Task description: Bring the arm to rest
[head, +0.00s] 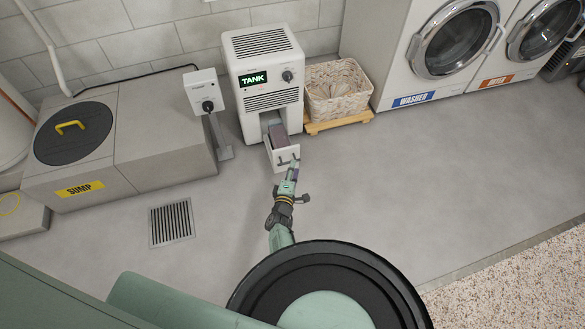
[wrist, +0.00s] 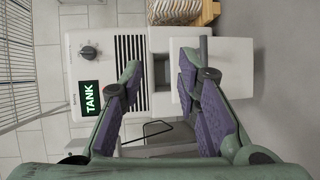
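My gripper (head: 290,172) is in front of a white dehumidifier (head: 264,72), at the end of my outstretched arm. In the wrist view my gripper (wrist: 160,65) is open, with its two purple-padded fingers apart and nothing held between them. The dehumidifier also shows there (wrist: 112,45), turned sideways. Its white tank drawer (head: 284,155) is pulled out at the lower front, with a dark grey handle on it. In the wrist view the right finger overlaps the drawer (wrist: 228,75) beside the handle (wrist: 204,50); I cannot tell whether they touch.
A wicker basket (head: 336,88) on a wooden stand is right of the dehumidifier. A switch post (head: 208,105) and the sump box (head: 165,145) are left. A floor drain (head: 172,222) lies nearer. Washers (head: 440,50) stand back right. Floor (head: 420,165) at right is clear.

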